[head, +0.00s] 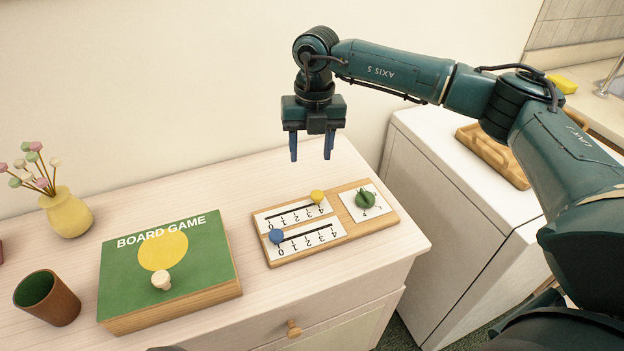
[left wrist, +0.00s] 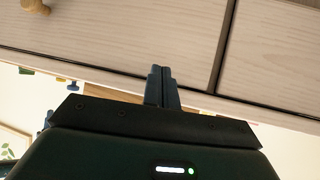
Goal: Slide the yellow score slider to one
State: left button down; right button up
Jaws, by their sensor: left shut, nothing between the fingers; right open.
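The yellow score slider (head: 317,197) sits at the right end of the upper track on the wooden score board (head: 346,236), by the 4. A blue slider (head: 276,236) sits at the left end of the lower track, by the 0. A green knob (head: 365,199) is on a white square at the board's right. My right gripper (head: 311,147) is open and empty, pointing down, above and behind the board, apart from the yellow slider. My left gripper (left wrist: 161,74) is shut and empty before the drawer fronts in the left wrist view; the head view does not show it.
The board lies on a pale dresser (head: 220,182) near its right end. A green board game box (head: 120,268) with a peg, a brown cup (head: 65,305) and a yellow vase (head: 67,212) stand to its left. A wooden drawer knob (head: 293,328) juts out in front.

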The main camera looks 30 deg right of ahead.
aim_at(317, 193)
jog(key=shift+h, duration=0.3)
jog(key=f, duration=0.4)
jog(key=d+f+p, duration=0.1)
jog(key=f, duration=0.3)
jog(key=f+p, duration=0.1)
jog(key=f, duration=0.3)
jog(key=shift+w+d, duration=0.2)
jog(key=shift+d, duration=0.2)
grip_shut()
